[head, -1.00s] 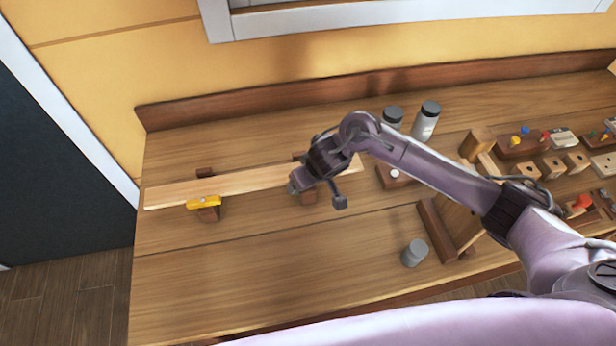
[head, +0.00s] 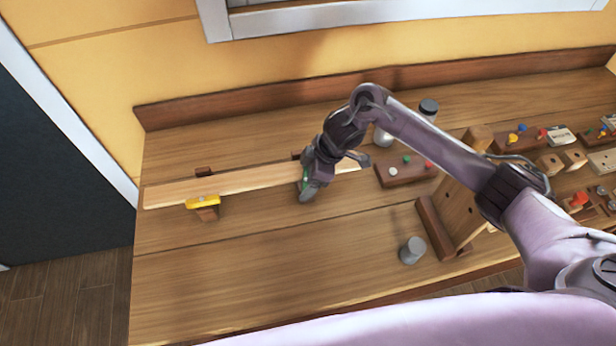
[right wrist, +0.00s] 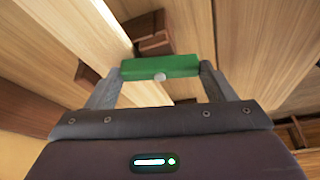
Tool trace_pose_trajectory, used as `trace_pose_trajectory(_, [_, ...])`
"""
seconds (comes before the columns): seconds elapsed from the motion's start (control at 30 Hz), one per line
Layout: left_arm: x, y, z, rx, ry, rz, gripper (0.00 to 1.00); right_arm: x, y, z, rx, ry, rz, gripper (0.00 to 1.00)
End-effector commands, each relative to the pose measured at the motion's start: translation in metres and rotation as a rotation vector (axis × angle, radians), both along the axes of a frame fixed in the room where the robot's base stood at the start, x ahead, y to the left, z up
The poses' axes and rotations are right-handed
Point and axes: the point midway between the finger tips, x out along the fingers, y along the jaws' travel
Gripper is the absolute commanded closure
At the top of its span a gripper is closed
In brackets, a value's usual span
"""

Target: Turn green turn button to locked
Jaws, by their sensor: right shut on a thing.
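The green turn button (right wrist: 160,66) is a short green bar with a pale round pin at its middle. In the right wrist view it lies crosswise between the two fingertips of my right gripper (right wrist: 158,72), which is shut on its ends. In the head view only a sliver of the green button (head: 305,181) shows beside my right gripper (head: 308,184), at the right part of a long pale plank (head: 240,183). The gripper hides most of it, so its exact angle to the plank is hard to tell. My left gripper is not in view.
A yellow turn button (head: 203,202) sits at the plank's lower edge on the left. A brown block with coloured pegs (head: 400,178), a grey cylinder (head: 412,251) and a wooden stand (head: 436,226) lie to the right. The bench front (head: 220,280) is clear.

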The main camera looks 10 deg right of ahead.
Motion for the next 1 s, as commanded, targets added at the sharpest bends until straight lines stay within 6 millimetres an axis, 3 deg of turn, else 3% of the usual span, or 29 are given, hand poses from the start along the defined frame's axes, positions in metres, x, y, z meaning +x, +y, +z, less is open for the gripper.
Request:
trace_pose_trajectory(0.4, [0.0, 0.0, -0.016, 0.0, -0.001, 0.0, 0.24, 0.002, -0.001, -0.001, -0.002, -0.002, 0.238, 0.46])
trace_pose_trajectory(1.0, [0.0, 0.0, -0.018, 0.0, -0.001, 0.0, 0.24, 0.002, -0.001, 0.0, -0.003, -0.002, 0.293, 0.46])
